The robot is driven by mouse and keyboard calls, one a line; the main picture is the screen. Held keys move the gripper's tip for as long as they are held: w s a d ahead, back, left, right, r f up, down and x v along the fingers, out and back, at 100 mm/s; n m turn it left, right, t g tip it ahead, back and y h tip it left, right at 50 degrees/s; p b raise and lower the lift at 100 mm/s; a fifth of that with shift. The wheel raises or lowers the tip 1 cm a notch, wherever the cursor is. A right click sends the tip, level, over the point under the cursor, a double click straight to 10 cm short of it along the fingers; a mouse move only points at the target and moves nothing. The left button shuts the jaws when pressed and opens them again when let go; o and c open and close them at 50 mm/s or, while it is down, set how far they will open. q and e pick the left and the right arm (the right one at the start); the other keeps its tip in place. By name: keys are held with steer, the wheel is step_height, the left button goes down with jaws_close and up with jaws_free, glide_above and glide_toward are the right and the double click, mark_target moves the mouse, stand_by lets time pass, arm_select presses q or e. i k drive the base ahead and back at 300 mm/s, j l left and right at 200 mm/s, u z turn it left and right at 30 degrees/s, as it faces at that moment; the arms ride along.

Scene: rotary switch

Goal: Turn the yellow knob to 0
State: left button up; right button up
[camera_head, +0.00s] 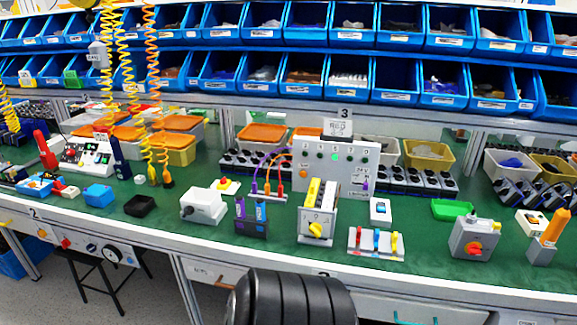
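The yellow knob (318,229) is on the front face of a white-grey switch box (318,208) on the green bench top, right of centre. The marks around the knob are too small to read, so I cannot tell which number it points to.
A rack of red, blue and yellow switches (376,242) stands right of the box, a blue-capped holder (251,217) left of it. A panel (335,164) stands behind. Blue bins (347,82) line the shelves.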

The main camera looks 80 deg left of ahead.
mark_target(315, 228)
steer(key=u, duration=2.5)
